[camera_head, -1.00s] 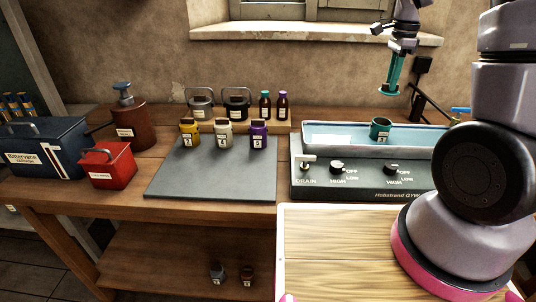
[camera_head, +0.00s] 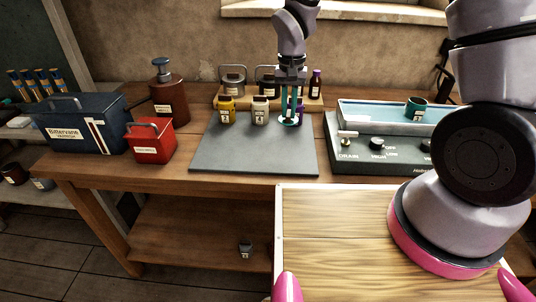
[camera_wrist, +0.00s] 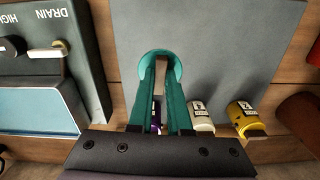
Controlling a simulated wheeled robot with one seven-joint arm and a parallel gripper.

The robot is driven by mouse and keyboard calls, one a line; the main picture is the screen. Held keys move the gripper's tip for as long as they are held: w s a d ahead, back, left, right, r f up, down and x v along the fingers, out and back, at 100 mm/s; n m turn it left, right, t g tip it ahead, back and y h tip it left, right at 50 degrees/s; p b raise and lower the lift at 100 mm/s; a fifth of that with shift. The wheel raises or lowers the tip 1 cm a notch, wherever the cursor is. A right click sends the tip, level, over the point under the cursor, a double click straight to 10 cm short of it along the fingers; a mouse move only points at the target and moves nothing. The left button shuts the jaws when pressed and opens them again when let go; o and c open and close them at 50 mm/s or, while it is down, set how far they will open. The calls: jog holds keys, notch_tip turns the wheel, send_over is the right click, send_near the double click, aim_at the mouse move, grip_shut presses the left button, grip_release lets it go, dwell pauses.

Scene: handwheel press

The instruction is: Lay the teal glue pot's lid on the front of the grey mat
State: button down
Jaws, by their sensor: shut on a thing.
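My gripper (camera_head: 290,117) is shut on the teal lid (camera_head: 287,123), over the right rear part of the grey mat (camera_head: 250,155). In the wrist view the round lid (camera_wrist: 174,66) shows at the tips of the teal fingers. The gap between lid and mat is hard to judge. The teal glue pot (camera_head: 415,108) stands open in the blue tray at the right. The mat's front half is bare; it also shows in the wrist view (camera_wrist: 230,45).
A yellow pot (camera_head: 226,112), a white pot (camera_head: 259,112) and a purple pot (camera_head: 299,108), partly hidden by my fingers, stand along the mat's back. A red box (camera_head: 152,143) is left of the mat. The drain control unit (camera_head: 375,160) is right.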

aim_at(280, 121)
jog(key=shift+s+a+f+n, duration=0.25)
jog(key=shift+s+a, duration=0.1)
jog(key=shift+a, duration=0.2)
jog(key=shift+s+a+f+n, duration=0.25)
jog(key=shift+s+a, duration=0.05)
jog(key=shift+a, duration=0.2)
jog(key=f, duration=0.5)
jog(key=shift+a+f, duration=0.1)
jog(key=shift+a, duration=0.1)
jog(key=shift+d+f, duration=0.1)
jog(key=shift+f, duration=2.1)
jog(key=shift+f, duration=0.15)
jog(key=c, duration=0.9)
grip_release()
jog(key=shift+o, duration=0.2)
